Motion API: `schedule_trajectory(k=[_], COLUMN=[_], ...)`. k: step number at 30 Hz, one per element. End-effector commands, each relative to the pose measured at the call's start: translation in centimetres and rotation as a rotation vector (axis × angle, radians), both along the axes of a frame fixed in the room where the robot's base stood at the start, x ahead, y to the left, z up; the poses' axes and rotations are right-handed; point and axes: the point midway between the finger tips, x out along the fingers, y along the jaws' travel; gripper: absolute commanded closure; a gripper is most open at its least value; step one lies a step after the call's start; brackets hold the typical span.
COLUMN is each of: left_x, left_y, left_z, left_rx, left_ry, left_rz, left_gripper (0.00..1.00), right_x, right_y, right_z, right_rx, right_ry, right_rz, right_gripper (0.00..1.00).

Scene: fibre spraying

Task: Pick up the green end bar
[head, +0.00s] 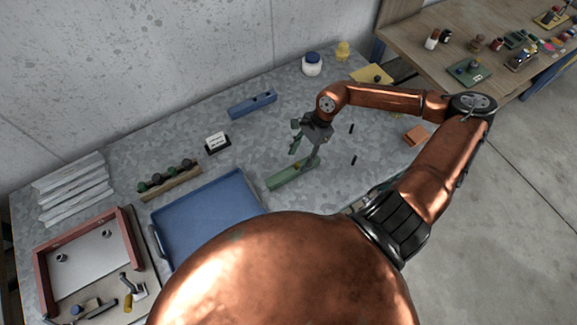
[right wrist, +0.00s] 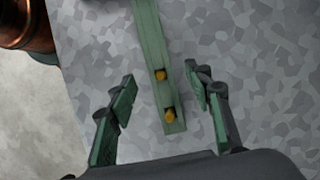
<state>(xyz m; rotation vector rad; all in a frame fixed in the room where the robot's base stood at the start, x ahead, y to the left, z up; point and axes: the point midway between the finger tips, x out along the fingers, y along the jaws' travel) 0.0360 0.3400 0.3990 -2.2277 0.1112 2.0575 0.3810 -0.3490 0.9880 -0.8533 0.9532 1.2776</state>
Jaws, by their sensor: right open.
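The green end bar (head: 292,174) lies on the grey mottled table in the middle of the head view. In the right wrist view the bar (right wrist: 152,60) runs from the top edge down between the fingers, with two yellow knobs near its lower end. My right gripper (head: 304,152) is above the bar's far end, its fingers pointing down. In the right wrist view the open fingers (right wrist: 163,92) stand one on each side of the bar, with a gap to it on both sides. My left gripper is not in view.
A blue tray (head: 208,207) lies left of the bar, and a blue bar (head: 252,105) lies behind it. A small card holder (head: 217,143) and a rack of dark round items (head: 169,184) are further left. Two small black pieces lie right of the gripper. An orange block (head: 416,135) lies at the right.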

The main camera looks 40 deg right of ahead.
Motion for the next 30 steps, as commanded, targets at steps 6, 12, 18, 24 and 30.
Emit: schedule_trajectory(k=[6,12,18,24,30], left_x=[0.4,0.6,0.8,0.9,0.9], left_y=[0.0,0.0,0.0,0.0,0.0], left_z=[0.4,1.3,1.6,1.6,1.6], left_rx=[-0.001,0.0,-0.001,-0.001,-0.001], left_ry=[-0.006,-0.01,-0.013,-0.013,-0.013], left_rz=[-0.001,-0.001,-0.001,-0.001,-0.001], left_gripper=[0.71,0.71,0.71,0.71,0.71], right_x=[0.3,0.2,0.3,0.3,0.2], right_y=[1.2,2.3,3.0,3.0,3.0], right_z=[-2.0,-4.4,-6.6,-6.9,-6.9], right_rx=[0.004,0.005,0.002,0.001,0.001], right_ry=[0.0,0.0,0.0,0.0,0.0], right_rz=[0.005,0.006,0.005,0.005,0.005], right_gripper=[0.54,0.54,0.54,0.54,0.63])
